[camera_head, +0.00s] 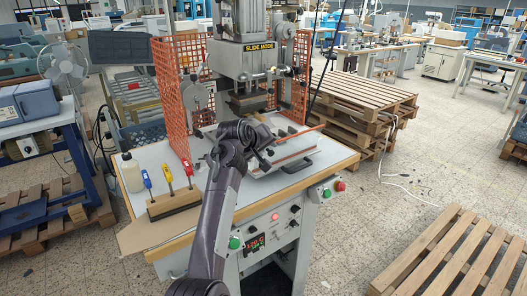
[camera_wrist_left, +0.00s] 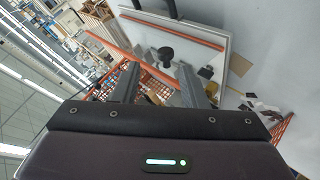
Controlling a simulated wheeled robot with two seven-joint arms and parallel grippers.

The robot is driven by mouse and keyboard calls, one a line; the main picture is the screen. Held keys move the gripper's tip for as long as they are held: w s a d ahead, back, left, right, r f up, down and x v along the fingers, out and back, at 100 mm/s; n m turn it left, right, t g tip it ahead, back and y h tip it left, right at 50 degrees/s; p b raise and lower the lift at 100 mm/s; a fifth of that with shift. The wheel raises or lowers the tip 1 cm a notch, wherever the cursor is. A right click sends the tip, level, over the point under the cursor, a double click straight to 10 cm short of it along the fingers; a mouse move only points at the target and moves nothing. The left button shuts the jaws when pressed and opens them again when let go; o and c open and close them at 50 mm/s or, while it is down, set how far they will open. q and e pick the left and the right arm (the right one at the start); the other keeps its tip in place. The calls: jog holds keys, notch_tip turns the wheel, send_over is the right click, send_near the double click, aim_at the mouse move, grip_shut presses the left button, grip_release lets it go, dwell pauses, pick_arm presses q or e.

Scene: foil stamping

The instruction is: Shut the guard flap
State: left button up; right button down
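What looks like the guard flap (camera_head: 299,135) is an orange-edged panel at the front of the stamping press (camera_head: 244,62), low over the white table plate. In the left wrist view, a pale-framed panel with orange strips (camera_wrist_left: 190,30) and a dark round knob (camera_wrist_left: 166,53) lies beyond the fingers. I cannot tell its exact tilt. My left gripper (camera_head: 266,158) is beside the panel's left end in the head view. Its two fingers (camera_wrist_left: 158,68) are apart with nothing between them. Contact with the flap cannot be made out. My right gripper is not in view.
Orange mesh guards (camera_head: 180,95) stand beside the press. A wooden block with coloured-handled tools (camera_head: 173,203) and a white bottle (camera_head: 131,172) stand on the table's left. Buttons (camera_head: 339,186) line the front edge. Stacked pallets (camera_head: 365,100) are to the right.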

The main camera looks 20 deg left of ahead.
pick_arm(q)
jog(key=shift+s+r, duration=0.2)
jog(key=shift+s, duration=0.1)
jog(key=shift+a, duration=0.1)
